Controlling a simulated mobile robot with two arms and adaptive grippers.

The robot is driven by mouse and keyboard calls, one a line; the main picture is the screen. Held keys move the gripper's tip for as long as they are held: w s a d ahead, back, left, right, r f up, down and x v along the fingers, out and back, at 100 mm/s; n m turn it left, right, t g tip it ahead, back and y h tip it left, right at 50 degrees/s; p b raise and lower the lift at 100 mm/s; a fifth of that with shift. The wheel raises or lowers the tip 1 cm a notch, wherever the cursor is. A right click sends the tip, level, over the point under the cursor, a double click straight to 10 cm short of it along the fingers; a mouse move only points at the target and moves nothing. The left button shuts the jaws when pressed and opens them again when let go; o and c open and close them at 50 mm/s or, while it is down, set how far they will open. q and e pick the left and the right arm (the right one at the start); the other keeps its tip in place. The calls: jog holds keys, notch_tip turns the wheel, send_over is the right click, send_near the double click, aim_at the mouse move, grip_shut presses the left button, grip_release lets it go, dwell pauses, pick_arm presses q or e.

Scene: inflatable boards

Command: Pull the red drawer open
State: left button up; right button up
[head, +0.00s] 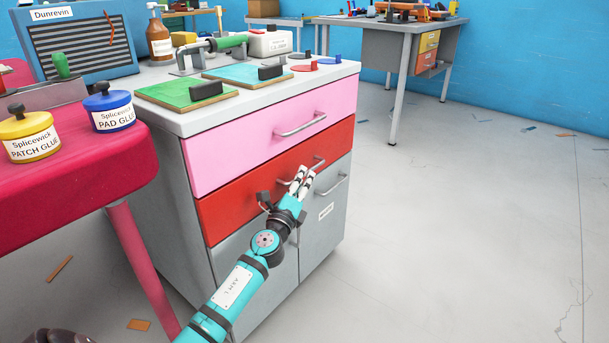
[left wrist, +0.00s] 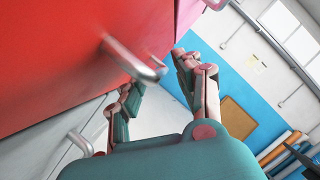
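The red drawer (head: 250,195) is in the grey cabinet, below the pink drawer; its front looks flush with the pink one, so it looks shut. Its metal bar handle (head: 318,162) is partly hidden behind my fingers. My left gripper (head: 302,173) is at this handle, its fingers pointing at the drawer front. In the left wrist view the two fingers (left wrist: 157,75) are apart, and the handle's near end (left wrist: 150,68) shows at the gap between the tips. I cannot tell whether they touch it. My right gripper is not in view.
The pink drawer (head: 270,133) is above, and grey cabinet doors (head: 325,215) with another handle are below. A red table (head: 75,180) with glue tubs stands close at the left. The floor (head: 460,230) right of the cabinet is clear apart from small scraps.

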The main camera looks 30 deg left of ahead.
pick_arm(q)
jog(key=shift+x, duration=1.4)
jog(key=shift+c, duration=0.4)
grip_shut()
